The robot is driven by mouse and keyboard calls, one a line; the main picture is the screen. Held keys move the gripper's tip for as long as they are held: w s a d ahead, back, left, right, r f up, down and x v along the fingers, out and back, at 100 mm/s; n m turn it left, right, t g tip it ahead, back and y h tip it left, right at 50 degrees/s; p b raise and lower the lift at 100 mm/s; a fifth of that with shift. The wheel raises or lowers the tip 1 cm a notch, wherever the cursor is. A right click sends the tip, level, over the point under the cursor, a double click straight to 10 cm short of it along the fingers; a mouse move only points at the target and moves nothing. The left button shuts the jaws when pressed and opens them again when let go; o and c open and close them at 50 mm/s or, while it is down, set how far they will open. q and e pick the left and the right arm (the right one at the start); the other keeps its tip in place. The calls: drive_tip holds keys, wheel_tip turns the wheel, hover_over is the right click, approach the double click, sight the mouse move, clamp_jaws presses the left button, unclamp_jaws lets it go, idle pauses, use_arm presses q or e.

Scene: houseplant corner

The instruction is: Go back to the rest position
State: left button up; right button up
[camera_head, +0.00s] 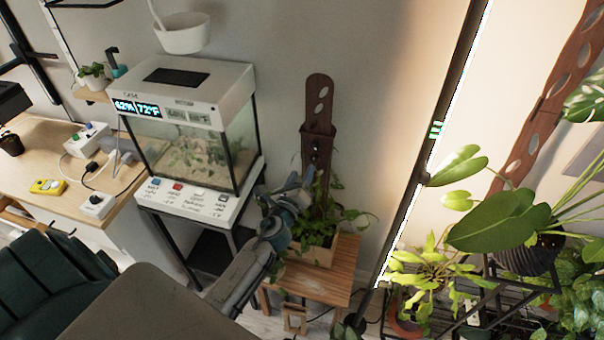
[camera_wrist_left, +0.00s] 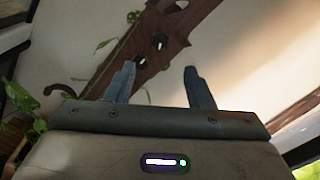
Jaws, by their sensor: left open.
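My left gripper (camera_head: 287,190) is in the middle of the head view, raised in front of the potted climbing plant. Its two blue-grey fingers stand apart with nothing between them in the left wrist view (camera_wrist_left: 160,78). Behind it, a brown plant pole with oval holes (camera_head: 319,100) rises from a planter (camera_head: 318,252) on a small wooden table. The pole also shows in the left wrist view (camera_wrist_left: 165,40), slanting beyond the fingertips. Whether the gripper touches any leaves cannot be told. My right gripper is in neither view.
A glass terrarium (camera_head: 215,153) on a black-framed stand is left of the arm. The wooden table (camera_head: 335,282) is under the planter. A desk (camera_head: 40,145) with small devices is at the far left. Leafy potted plants (camera_head: 500,220) fill the right. A white bowl (camera_head: 182,40) hangs above.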

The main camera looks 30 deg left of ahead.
use_arm(q)
drive_tip(key=shift+f, duration=0.1)
drive_tip(key=s+f+n+g+b, duration=0.25)
drive_tip(key=s+f+n, duration=0.2)
drive_tip(key=f, duration=0.85)
drive_tip(key=s+f+n+g+h+b, duration=0.1)
drive_tip(key=s+f+n+g, duration=0.3)
drive_tip(key=f, duration=0.9)
drive_tip(key=s+f+n+g+b, duration=0.1)
drive_tip(key=s+f+n+g, duration=0.15)
drive_tip(key=s+f, duration=0.7)
drive_tip(key=s+d+f+n+g+h+b, duration=0.1)
drive_tip(key=s+f+n+g, duration=0.3)
drive_tip(key=s+f, duration=1)
drive_tip(key=s+f+n+g+b, duration=0.3)
drive_tip(key=s+f+n, duration=0.7)
drive_tip(key=s, duration=1)
wheel_tip(320, 180, down, 4)
drive_tip(key=shift+s+d+f+n+g+h, duration=0.1)
drive_tip(key=shift+s+d+n+g+h, duration=0.05)
drive_tip(key=shift+d+n+g+h, duration=0.25)
